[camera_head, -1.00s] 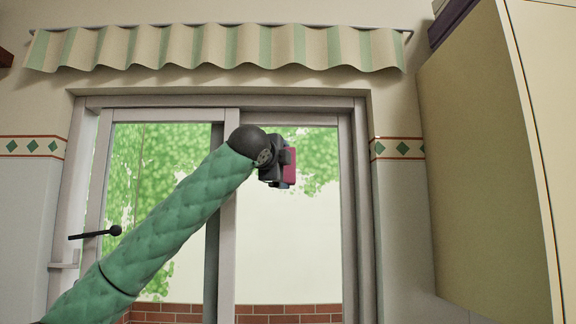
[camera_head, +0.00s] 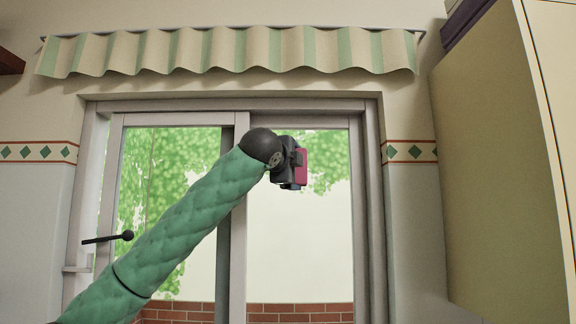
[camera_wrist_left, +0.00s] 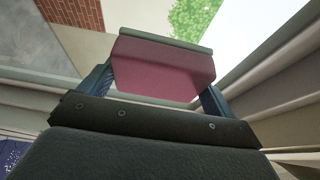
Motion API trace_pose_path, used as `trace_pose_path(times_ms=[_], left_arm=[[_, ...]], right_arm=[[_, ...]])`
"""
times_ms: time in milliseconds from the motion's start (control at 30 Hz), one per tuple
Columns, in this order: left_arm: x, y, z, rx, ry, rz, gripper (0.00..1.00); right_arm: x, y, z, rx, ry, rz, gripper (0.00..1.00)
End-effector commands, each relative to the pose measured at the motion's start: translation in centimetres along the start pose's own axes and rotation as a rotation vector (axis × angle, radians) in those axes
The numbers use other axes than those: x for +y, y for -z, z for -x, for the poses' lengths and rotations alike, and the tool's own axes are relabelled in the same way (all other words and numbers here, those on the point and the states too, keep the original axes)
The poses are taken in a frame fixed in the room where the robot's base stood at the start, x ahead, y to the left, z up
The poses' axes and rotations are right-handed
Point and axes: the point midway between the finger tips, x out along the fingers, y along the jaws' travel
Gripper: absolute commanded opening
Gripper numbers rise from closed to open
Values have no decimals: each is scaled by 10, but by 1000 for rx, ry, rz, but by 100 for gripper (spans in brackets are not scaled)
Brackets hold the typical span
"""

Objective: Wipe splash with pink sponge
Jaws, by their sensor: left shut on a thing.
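My left gripper (camera_head: 298,166) is raised in front of the window in the head view, at the end of my green padded arm. It is shut on the pink sponge (camera_head: 302,164), which shows as a small pink block at the gripper's right side. In the left wrist view the sponge (camera_wrist_left: 162,68) sits between the two fingers of the gripper (camera_wrist_left: 155,90), with a pale grey-green strip along its far edge. No splash can be made out in either view. My right gripper is not in view.
A sliding window (camera_head: 240,205) with a pale frame is behind the arm. A striped valance (camera_head: 230,50) hangs above it. A large beige cabinet (camera_head: 500,165) stands at the right. A dark handle (camera_head: 108,238) shows at the left.

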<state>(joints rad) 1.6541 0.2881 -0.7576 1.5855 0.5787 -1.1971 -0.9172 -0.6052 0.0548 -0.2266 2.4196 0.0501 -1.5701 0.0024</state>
Motion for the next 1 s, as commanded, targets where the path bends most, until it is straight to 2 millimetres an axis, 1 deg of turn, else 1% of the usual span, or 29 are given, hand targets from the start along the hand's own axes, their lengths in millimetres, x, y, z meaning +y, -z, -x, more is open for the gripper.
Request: trace_pose_path(times_ms=[100,267,633,867,1000], left_arm=[[0,6,-3,0,-1,0,72],[0,9,-5,0,-1,0,72],[0,30,-16,0,-1,0,72],[1,36,-19,0,-1,0,72],[0,43,-22,1,-2,1,72]], right_arm=[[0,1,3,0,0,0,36],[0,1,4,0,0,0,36],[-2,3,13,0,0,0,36],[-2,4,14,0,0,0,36],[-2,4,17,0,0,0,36]])
